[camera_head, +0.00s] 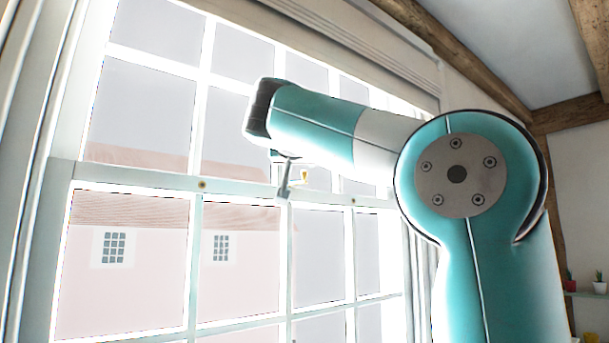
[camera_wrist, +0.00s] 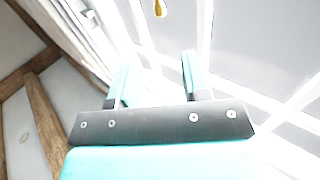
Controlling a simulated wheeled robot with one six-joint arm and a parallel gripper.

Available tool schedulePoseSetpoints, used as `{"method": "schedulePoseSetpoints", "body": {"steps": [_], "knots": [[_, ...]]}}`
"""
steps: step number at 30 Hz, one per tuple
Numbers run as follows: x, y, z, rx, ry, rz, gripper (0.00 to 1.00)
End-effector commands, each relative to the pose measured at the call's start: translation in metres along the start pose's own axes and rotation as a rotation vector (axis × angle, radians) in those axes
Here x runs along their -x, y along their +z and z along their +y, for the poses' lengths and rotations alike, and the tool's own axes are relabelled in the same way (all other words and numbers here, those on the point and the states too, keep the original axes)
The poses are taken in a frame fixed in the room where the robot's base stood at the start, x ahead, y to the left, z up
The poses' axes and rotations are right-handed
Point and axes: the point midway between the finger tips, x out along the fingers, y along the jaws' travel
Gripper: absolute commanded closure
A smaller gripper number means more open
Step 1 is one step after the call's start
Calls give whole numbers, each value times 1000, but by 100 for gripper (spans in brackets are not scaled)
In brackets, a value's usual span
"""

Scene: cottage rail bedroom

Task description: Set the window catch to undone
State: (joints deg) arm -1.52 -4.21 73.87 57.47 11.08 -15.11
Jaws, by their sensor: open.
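The white sash window (camera_head: 196,120) fills much of the head view. A small brass piece, which looks like the window catch (camera_head: 304,176), shows at the meeting rail just right of my gripper (camera_head: 285,180). In the wrist view the brass catch (camera_wrist: 159,9) is at the top edge, cut off by the frame, beyond the fingertips. My gripper (camera_wrist: 154,72) is open there, its two fingers apart with nothing between them. I see no contact with the catch. Its exact setting cannot be told, as it is small and partly out of view.
The meeting rail (camera_head: 130,176) crosses the window, with small brass fittings (camera_head: 201,184) and (camera_head: 352,200) on it. Thin glazing bars surround the panes. Ceiling beams (camera_head: 455,50) run at upper right. Potted plants (camera_head: 599,284) stand on a shelf at far right.

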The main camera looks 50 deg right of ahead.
Motion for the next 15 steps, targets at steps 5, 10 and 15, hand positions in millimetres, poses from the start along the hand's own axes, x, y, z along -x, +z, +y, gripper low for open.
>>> {"method": "schedulePoseSetpoints", "body": {"steps": [5,10,15], "knots": [[-40,-2,2,5,7,-5,56],[-80,-3,1,5,3,-6,56],[-116,-3,0,4,1,-5,56]]}}
